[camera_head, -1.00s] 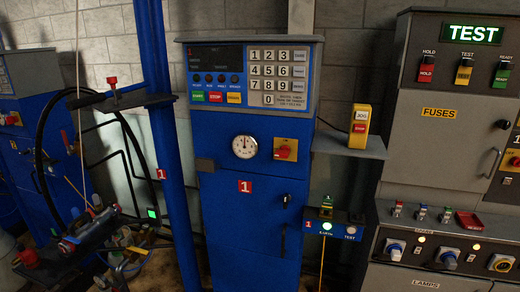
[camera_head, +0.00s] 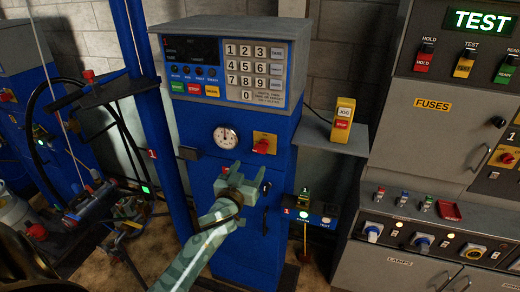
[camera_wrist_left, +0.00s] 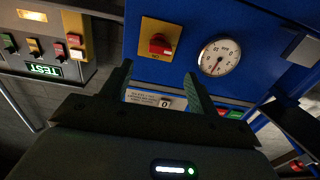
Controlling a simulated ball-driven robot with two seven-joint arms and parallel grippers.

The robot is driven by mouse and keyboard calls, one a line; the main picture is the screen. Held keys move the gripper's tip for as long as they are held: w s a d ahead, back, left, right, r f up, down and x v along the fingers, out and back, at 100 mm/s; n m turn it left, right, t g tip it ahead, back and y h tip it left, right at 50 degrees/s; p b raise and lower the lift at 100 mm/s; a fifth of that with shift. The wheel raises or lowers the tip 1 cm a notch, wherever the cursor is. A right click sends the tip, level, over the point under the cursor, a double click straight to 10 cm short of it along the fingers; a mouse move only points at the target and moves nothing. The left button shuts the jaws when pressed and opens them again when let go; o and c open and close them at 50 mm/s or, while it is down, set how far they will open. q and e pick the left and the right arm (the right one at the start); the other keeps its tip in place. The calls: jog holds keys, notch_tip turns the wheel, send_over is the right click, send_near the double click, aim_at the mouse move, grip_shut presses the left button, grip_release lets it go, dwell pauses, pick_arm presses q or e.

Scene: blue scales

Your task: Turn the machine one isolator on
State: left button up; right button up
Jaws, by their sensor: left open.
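The machine one isolator is a red rotary knob on a yellow plate (camera_head: 264,145), on the front of the blue machine one cabinet, right of a round white dial (camera_head: 226,137). In the left wrist view the isolator (camera_wrist_left: 160,45) appears upside down, just beyond my fingertips. My left gripper (camera_head: 251,171) is open and empty, in front of the cabinet and below the isolator in the head view. Its two fingers also show apart in the left wrist view (camera_wrist_left: 157,72). The knob's exact setting is hard to tell. My right gripper is not in view.
A keypad panel (camera_head: 254,70) sits above the isolator. A yellow jog/stop box (camera_head: 343,120) stands on a shelf to the right. A grey test cabinet (camera_head: 440,130) fills the right side. A blue post (camera_head: 150,120) rises at left of the cabinet.

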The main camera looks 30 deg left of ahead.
aim_at(259, 152)
pick_arm(q)
jog(key=b+x, duration=0.1)
jog(key=x, duration=1)
jog(key=shift+w+d, duration=0.1)
jog(key=c, duration=1)
